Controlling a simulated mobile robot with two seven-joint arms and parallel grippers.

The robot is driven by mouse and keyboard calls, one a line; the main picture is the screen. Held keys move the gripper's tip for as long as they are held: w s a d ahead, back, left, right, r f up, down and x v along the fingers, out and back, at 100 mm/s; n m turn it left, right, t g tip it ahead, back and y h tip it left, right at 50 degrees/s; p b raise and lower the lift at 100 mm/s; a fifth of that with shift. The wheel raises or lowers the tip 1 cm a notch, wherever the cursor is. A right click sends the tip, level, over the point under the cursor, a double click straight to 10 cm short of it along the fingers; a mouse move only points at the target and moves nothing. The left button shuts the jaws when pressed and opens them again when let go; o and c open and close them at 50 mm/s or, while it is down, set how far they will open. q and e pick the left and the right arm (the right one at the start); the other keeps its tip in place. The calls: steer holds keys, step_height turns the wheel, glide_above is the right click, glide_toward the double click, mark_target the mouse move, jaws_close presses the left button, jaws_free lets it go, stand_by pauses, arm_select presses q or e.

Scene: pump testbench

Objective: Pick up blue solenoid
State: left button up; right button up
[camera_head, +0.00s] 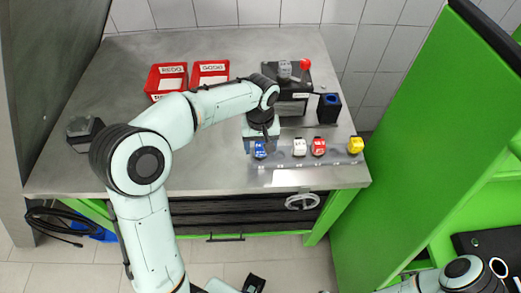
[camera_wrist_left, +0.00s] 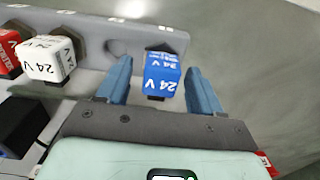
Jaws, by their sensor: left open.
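The blue solenoid (camera_head: 260,150) sits on the metal rail (camera_head: 285,178) at the front of the bench, partly hidden by my left gripper (camera_head: 254,147) in the head view. In the left wrist view the blue solenoid (camera_wrist_left: 162,75), marked 24 V, lies between the two blue fingers of the open left gripper (camera_wrist_left: 160,85). A gap shows between it and each finger. Part of my right arm shows at the lower right of the head view; its gripper cannot be made out.
White (camera_head: 299,147), red (camera_head: 318,147) and yellow (camera_head: 355,145) solenoids stand to the right along the rail. Two red bins (camera_head: 210,73) and a device with a red knob (camera_head: 305,64) stand behind. The bench's left part is mostly clear.

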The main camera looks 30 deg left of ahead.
arm_select(q)
steer(key=c, duration=0.9)
